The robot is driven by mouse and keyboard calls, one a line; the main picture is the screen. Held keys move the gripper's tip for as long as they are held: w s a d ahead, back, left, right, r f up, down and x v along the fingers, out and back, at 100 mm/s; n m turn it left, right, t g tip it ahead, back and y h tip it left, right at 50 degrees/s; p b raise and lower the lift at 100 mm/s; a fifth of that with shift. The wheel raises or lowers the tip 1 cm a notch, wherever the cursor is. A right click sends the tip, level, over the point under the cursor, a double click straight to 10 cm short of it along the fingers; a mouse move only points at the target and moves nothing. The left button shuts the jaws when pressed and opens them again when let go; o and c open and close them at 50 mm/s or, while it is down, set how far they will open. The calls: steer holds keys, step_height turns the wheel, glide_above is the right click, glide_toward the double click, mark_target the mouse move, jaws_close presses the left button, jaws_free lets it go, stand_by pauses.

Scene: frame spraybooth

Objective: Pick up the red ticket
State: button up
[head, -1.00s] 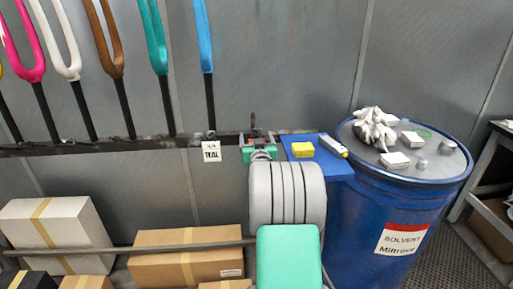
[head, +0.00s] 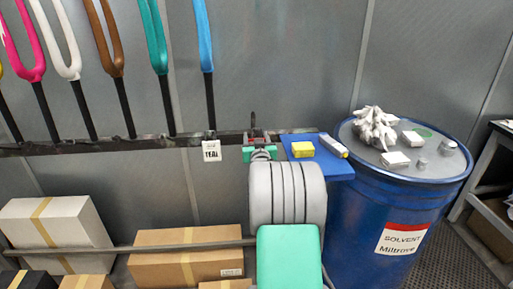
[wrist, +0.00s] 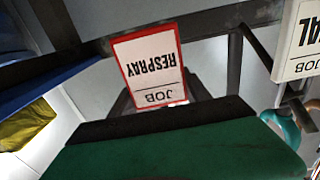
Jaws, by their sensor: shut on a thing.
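The red ticket (wrist: 150,66) is a white card with a red border. It reads "JOB RESPRAY" upside down in the wrist view. My gripper (wrist: 165,108) is shut on it; the card stands up behind the black pad of the green finger, which hides its near edge. The other finger is not clear there. In the head view my gripper (head: 261,151) is at the dark rail, and a small red part of the ticket (head: 258,138) shows above the jaws. I cannot tell whether the ticket still touches the rail.
A white TEAL tag (head: 212,151) hangs on the rail (head: 115,146) just left of my gripper. A blue shelf (head: 334,169) with a yellow block (head: 302,149) and a tube (head: 333,145) is close on the right. A blue solvent drum (head: 360,225) stands beyond.

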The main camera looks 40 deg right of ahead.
steer(key=shift+r, duration=0.1)
steer(key=s+a+r+b, duration=0.1)
steer(key=s+a+r, duration=0.6)
steer(key=s, duration=0.4)
steer(key=shift+s+a+r+b, duration=0.3)
steer(key=shift+a+r+b, duration=0.1)
steer(key=shift+a, duration=0.05)
